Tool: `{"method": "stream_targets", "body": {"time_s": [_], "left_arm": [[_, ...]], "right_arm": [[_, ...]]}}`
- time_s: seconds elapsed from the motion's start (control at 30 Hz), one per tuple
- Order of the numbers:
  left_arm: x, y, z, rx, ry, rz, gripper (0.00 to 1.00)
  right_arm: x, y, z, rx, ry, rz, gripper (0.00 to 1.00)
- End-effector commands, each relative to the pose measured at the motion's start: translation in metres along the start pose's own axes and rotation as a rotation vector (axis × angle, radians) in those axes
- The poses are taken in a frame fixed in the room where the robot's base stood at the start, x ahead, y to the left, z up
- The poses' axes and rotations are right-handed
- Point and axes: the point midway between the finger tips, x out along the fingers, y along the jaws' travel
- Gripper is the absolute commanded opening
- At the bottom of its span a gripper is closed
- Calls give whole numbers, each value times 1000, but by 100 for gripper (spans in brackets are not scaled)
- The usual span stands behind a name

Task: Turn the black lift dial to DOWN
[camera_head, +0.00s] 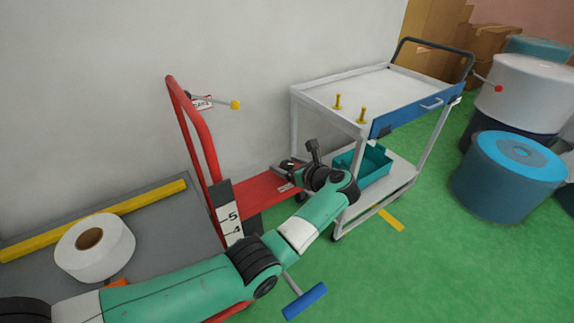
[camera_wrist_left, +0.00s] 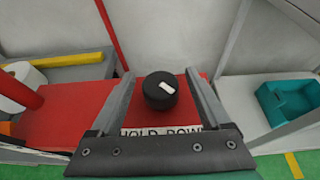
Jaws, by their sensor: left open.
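The black lift dial (camera_wrist_left: 158,97) is a round knob with a white mark on top, on the red lift surface (camera_wrist_left: 65,115). The mark lies slanted, toward the dial's right side. A white label (camera_wrist_left: 160,131) reading HOLD and DOWN shows below the dial, partly covered by my gripper body. My left gripper (camera_wrist_left: 160,76) is open, with one finger on each side of the dial and visible gaps between. In the head view my left gripper (camera_head: 289,170) is over the red platform, and the dial is hard to make out there. My right gripper is not in view.
A red upright frame (camera_head: 193,125) with a number scale (camera_head: 229,215) stands left of the gripper. A grey cart (camera_head: 330,88) with a teal bin (camera_head: 376,165) stands to the right. A white roll (camera_head: 118,247) lies at left. A yellow-knobbed lever (camera_head: 234,105) sticks out behind.

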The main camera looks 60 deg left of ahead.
Motion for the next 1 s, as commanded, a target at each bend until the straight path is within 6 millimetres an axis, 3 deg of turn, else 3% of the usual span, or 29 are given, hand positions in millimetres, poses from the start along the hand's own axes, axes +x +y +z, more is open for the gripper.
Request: {"method": "stream_targets", "body": {"time_s": [0.23,0.5,0.63,0.77,1.0], "left_arm": [[-19,-1,3,1,0,-3,81],[-83,-1,4,2,0,-5,81],[-105,0,2,1,0,-2,81],[-115,0,1,0,0,-1,81],[-116,0,0,-1,0,0,81]], "right_arm": [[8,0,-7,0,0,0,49],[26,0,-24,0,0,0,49],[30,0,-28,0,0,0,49],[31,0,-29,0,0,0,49],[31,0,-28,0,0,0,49]]}}
